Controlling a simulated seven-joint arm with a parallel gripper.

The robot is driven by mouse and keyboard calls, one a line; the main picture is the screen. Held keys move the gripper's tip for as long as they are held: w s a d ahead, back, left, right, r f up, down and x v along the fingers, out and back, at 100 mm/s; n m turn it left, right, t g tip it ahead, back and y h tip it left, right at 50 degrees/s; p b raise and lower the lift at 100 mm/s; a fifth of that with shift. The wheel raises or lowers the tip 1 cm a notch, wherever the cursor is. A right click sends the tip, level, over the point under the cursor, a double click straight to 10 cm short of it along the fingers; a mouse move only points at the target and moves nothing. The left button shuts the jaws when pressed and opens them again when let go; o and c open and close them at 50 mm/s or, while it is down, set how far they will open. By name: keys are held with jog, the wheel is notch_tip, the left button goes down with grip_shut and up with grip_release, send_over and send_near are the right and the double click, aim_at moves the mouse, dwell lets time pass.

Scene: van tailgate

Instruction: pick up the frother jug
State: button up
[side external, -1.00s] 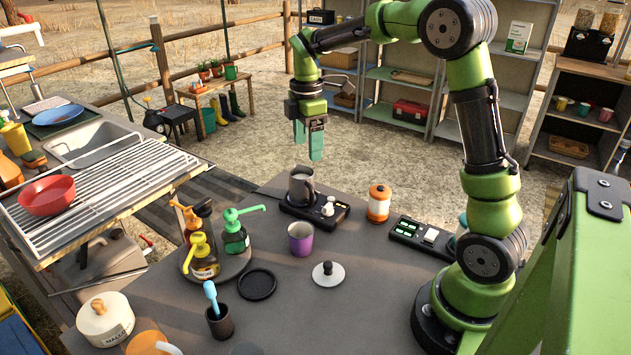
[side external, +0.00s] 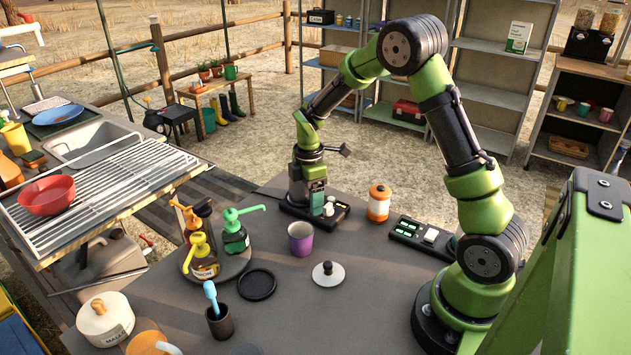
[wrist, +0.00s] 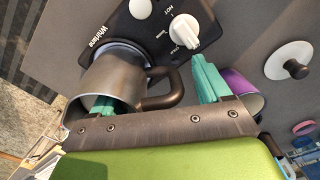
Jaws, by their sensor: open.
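The frother jug (wrist: 118,72), grey metal with a dark handle (wrist: 168,92), stands at its black base (wrist: 165,25) in the wrist view. My gripper (wrist: 152,80) is open at the jug. One teal finger shows at the jug's mouth, the other beyond the handle, so the near wall and handle lie between them in the picture. I cannot tell whether either finger touches the jug. In the side view my gripper (side external: 308,196) is low over the base (side external: 330,215) and hides the jug.
A purple cup (side external: 301,239) stands just in front of the base. An orange-banded canister (side external: 379,203) is to its right, a white lid with a black knob (side external: 328,274) nearer. A tray of bottles (side external: 233,262) stands left.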

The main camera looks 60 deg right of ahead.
jog(key=shift+f, duration=0.3)
grip_shut()
jog(key=shift+r, duration=0.1)
dwell(0.4)
